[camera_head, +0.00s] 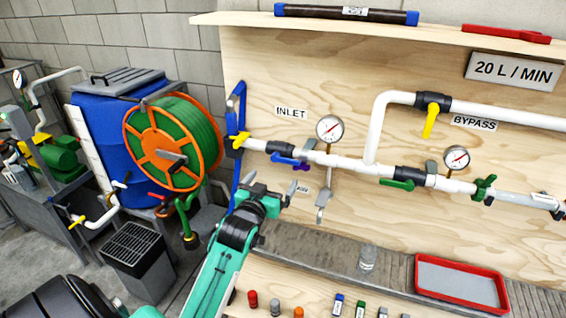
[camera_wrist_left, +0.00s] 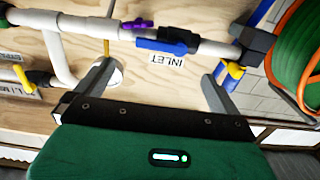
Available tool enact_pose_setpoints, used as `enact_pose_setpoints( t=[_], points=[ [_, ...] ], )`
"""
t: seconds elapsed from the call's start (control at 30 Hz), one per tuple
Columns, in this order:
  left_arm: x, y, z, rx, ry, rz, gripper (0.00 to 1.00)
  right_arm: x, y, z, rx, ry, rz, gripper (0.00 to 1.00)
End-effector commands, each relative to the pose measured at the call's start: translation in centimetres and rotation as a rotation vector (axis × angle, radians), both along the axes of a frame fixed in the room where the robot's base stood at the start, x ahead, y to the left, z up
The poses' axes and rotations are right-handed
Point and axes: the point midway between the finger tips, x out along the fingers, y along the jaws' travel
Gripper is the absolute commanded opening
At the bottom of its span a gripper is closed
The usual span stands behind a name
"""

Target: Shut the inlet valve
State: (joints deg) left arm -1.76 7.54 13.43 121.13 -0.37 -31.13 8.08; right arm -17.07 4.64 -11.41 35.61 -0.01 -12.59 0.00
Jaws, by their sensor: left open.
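The inlet valve is a black body (camera_head: 279,147) with a blue lever (camera_head: 287,160) on the white pipe, below the INLET label (camera_head: 291,113). The lever lies roughly along the pipe. In the left wrist view the blue lever (camera_wrist_left: 160,46) and black body (camera_wrist_left: 181,37) show beyond the fingers, beside the label (camera_wrist_left: 167,60), which appears upside down. My left gripper (camera_head: 272,186) is open and empty, below and in front of the valve. Its two fingers (camera_wrist_left: 156,80) are spread apart, with no visible contact with the lever. My right gripper is not in view.
A pressure gauge (camera_head: 330,128) and a small purple handle (camera_head: 303,168) sit right of the valve. A yellow handle (camera_head: 240,139) is left of it. Bypass valve (camera_head: 432,105), green-handled valve (camera_head: 397,184), hose reel (camera_head: 170,145) and red tray (camera_head: 460,283) stand around.

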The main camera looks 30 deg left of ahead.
Motion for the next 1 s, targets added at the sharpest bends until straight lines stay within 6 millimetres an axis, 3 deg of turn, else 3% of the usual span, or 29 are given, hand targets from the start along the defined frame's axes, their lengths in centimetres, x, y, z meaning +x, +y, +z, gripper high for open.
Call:
enact_pose_setpoints(
  t=[0.2,0.43,0.9,0.93,1.0],
  points=[
    [4.4,1.1,0.2,0.000,0.002,0.001,1.00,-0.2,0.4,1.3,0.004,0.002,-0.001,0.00],
    [7.5,1.8,0.1,0.000,0.001,0.000,1.00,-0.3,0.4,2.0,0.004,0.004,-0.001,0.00],
    [8.7,2.1,-0.1,0.000,0.001,0.000,1.00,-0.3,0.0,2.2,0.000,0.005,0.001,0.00],
    [8.7,2.1,-0.1,0.000,0.001,0.000,0.98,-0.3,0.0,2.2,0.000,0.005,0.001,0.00],
    [8.7,2.1,-0.1,0.000,0.001,0.000,0.84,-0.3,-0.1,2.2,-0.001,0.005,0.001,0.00]
  ],
)
